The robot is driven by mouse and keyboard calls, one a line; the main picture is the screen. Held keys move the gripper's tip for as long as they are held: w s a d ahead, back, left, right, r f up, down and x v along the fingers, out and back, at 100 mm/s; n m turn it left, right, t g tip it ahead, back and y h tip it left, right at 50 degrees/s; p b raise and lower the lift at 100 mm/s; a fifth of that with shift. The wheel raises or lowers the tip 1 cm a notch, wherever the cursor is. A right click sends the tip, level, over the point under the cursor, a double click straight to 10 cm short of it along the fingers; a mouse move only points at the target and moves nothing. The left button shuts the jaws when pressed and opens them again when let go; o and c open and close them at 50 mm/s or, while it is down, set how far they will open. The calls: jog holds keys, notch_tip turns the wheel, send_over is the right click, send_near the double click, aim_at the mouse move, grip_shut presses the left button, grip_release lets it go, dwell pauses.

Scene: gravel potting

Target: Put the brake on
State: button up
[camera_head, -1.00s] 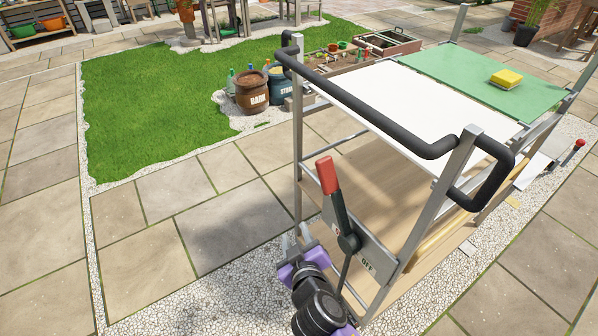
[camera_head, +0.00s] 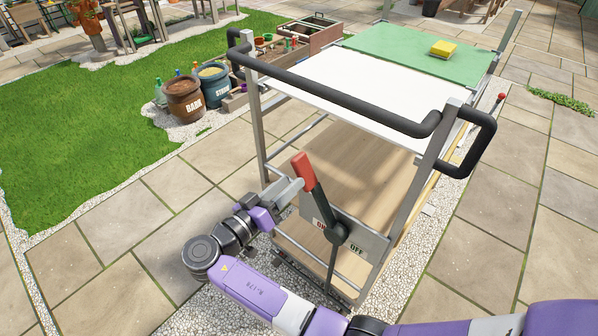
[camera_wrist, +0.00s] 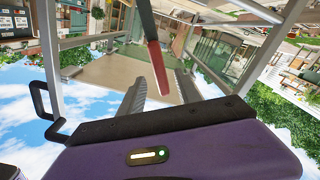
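The brake lever (camera_head: 303,170) has a red grip on a dark green shaft. It leans up and to the left from its pivot on a grey plate (camera_head: 372,242) marked ON and OFF, at the near end of the cart. My gripper (camera_head: 288,188) is at the left side of the red grip in the head view. In the wrist view, the two grey fingers of my gripper (camera_wrist: 160,84) stand apart, and the red end of the lever (camera_wrist: 157,65) shows between them, with gaps on both sides. Contact with a finger cannot be told.
The cart has a black push handle (camera_head: 350,102) above the lever and metal posts (camera_head: 428,170) beside it. A yellow sponge (camera_head: 443,47) lies on its green top (camera_head: 400,55). Bark and stone buckets (camera_head: 184,100) stand behind left. Paving on the left is open.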

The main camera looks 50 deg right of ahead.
aim_at(301, 174)
jog(key=shift+d+p, duration=0.35)
jog(key=shift+d, duration=2.4)
grip_shut()
